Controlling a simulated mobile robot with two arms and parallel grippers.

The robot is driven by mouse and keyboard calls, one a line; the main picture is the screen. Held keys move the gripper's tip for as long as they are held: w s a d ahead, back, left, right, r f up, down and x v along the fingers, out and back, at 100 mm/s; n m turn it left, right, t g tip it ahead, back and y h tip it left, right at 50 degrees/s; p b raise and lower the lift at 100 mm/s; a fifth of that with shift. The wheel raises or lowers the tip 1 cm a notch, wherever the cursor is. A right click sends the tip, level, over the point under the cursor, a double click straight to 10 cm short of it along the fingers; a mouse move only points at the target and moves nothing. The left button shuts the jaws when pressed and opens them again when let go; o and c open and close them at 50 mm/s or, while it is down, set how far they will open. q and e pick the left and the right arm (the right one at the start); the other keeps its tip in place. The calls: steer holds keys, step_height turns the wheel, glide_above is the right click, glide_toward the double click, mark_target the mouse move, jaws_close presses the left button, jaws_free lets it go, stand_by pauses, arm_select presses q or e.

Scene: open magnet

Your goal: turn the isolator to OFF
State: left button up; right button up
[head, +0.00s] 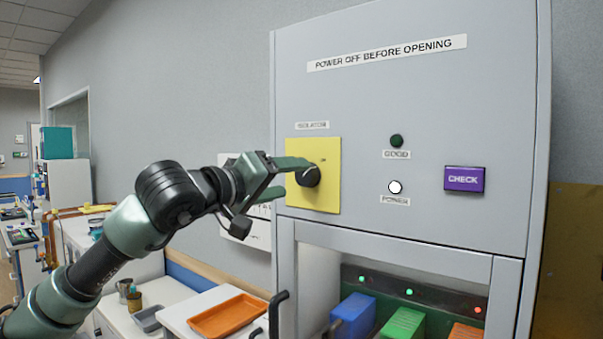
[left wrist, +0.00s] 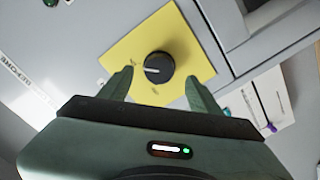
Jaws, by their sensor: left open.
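The isolator is a black round knob (head: 309,177) with a white pointer line, on a yellow plate (head: 327,196) on the grey cabinet front. The knob also shows in the left wrist view (left wrist: 158,68), on its yellow plate (left wrist: 190,48). My left gripper (head: 291,175) is open at the yellow plate, its fingers pointing at the knob. In the left wrist view the knob lies between and just beyond the two fingertips (left wrist: 158,82); contact cannot be told. Small marks on the plate are too small to read fully. My right gripper is not in view.
The cabinet (head: 400,110) carries a white lit POWER lamp (head: 395,187), a dark green GOOD lamp (head: 396,141) and a purple CHECK button (head: 464,179). Below is a bay with blue, green and orange blocks. An orange tray (head: 228,316) lies on the counter at lower left.

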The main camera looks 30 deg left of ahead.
mark_target(303, 178)
arm_select(q)
steer(key=w+p, duration=0.1)
steer(key=w, duration=0.3)
steer(key=shift+d, duration=0.2)
steer(key=shift+w, duration=0.4)
steer(key=c, duration=1.4)
steer(key=shift+o, duration=0.2)
steer(key=shift+f, duration=0.1)
